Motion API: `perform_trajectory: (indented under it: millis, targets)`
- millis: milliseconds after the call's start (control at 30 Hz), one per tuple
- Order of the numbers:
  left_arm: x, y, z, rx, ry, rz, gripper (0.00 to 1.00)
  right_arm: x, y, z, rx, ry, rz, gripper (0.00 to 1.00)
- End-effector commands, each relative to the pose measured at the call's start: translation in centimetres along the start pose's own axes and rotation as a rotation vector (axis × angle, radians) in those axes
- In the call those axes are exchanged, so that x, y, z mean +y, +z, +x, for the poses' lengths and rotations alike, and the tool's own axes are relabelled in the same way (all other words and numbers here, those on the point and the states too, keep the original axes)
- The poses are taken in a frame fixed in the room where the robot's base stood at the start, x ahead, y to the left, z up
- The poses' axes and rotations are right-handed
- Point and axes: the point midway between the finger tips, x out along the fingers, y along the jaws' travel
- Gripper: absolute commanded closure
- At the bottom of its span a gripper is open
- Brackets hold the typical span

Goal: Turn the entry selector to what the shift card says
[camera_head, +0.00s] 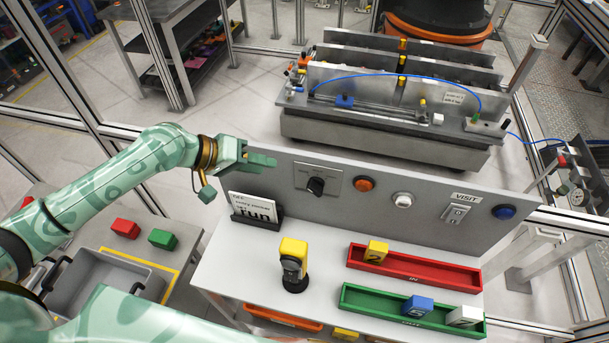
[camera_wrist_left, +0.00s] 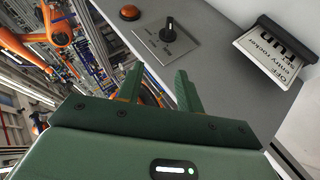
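The entry selector, a black knob (camera_head: 316,186) on a grey square plate, is on the upright panel (camera_head: 430,205). It also shows in the left wrist view (camera_wrist_left: 168,30); which mark it points to is too small to tell. The shift card (camera_head: 254,206) stands in a black holder left of the knob. Its large word reads "run", under smaller lines that seem to say "OFF" and "entry rocker"; it is upside down in the left wrist view (camera_wrist_left: 272,48). My left gripper (camera_head: 262,161) is open and empty near the panel's upper left edge, apart from the knob. My right gripper is out of view.
The panel has an orange button (camera_head: 364,184), a white button (camera_head: 402,200), a VISIT rocker (camera_head: 457,214) and a blue button (camera_head: 503,212). On the white table are a yellow-topped black device (camera_head: 292,262), a red tray (camera_head: 420,268) and a green tray (camera_head: 380,304) with blocks.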

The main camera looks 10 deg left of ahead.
Motion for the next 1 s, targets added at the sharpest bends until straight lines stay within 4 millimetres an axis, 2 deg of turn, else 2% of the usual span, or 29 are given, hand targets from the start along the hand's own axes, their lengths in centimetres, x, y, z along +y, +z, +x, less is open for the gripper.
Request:
perform_trajectory:
  millis: [100,267,367,700,833,1000]
  targets:
    - [-0.6,1.4,0.0,-0.076,-0.033,-0.047,0.64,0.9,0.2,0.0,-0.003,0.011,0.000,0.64]
    - [-0.9,1.7,1.1,-0.084,-0.045,-0.076,0.64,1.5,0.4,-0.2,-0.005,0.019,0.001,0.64]
    - [-0.8,1.8,3.0,-0.084,-0.044,-0.074,0.64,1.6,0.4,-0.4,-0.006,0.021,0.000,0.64]
    - [-1.3,2.5,11.6,-0.082,-0.046,-0.075,0.64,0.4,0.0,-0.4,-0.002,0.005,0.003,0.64]
    - [-1.5,2.8,14.0,-0.082,-0.047,-0.072,0.64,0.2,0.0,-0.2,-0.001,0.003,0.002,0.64]
    - [-1.6,2.8,15.7,-0.081,-0.049,-0.070,0.64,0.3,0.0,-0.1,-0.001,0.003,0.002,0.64]
